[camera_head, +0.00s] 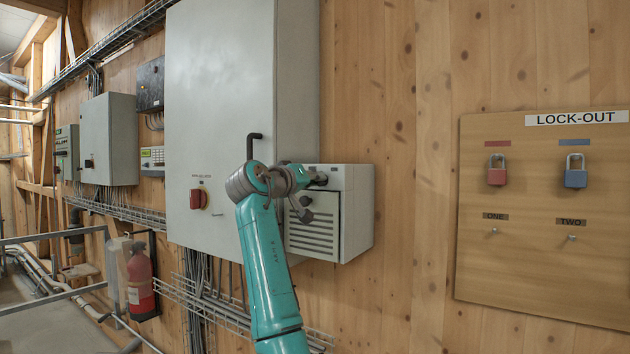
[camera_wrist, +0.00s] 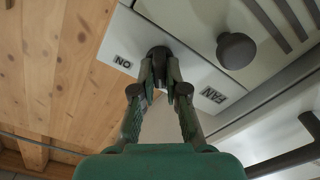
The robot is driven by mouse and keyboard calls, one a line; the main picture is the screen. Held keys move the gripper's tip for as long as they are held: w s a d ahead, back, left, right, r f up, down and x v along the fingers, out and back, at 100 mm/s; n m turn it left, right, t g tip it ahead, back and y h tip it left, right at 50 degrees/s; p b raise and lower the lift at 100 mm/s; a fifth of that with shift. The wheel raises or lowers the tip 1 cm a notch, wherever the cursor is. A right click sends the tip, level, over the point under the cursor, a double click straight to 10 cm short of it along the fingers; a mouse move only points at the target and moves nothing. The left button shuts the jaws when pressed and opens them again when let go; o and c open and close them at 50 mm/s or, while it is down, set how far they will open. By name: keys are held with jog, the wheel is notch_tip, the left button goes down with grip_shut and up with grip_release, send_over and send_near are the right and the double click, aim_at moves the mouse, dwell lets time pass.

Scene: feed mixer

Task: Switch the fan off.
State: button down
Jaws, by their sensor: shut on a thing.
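The fan box (camera_head: 357,215) is a light grey box with a slatted front, fixed to the wooden wall right of a large cabinet. My gripper (camera_head: 318,178) is at the top of its front. In the wrist view, a dark fan switch (camera_wrist: 158,52) sits between the labels "ON" and "FAN". My gripper (camera_wrist: 160,84) is shut on this switch, and its fingertips partly hide it. Which way the switch points cannot be told. A round dark knob (camera_wrist: 236,50) stands out from the slatted panel beside the fingers.
The large grey cabinet (camera_head: 220,110) with a red rotary switch (camera_head: 198,199) is left of the box. Its black handle (camera_head: 253,145) sticks out near my arm. A lock-out board (camera_head: 535,260) with red and blue padlocks hangs at right. Bare wall lies between.

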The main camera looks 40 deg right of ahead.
jog(key=c, duration=1.2)
grip_release()
jog(key=v, duration=1.2)
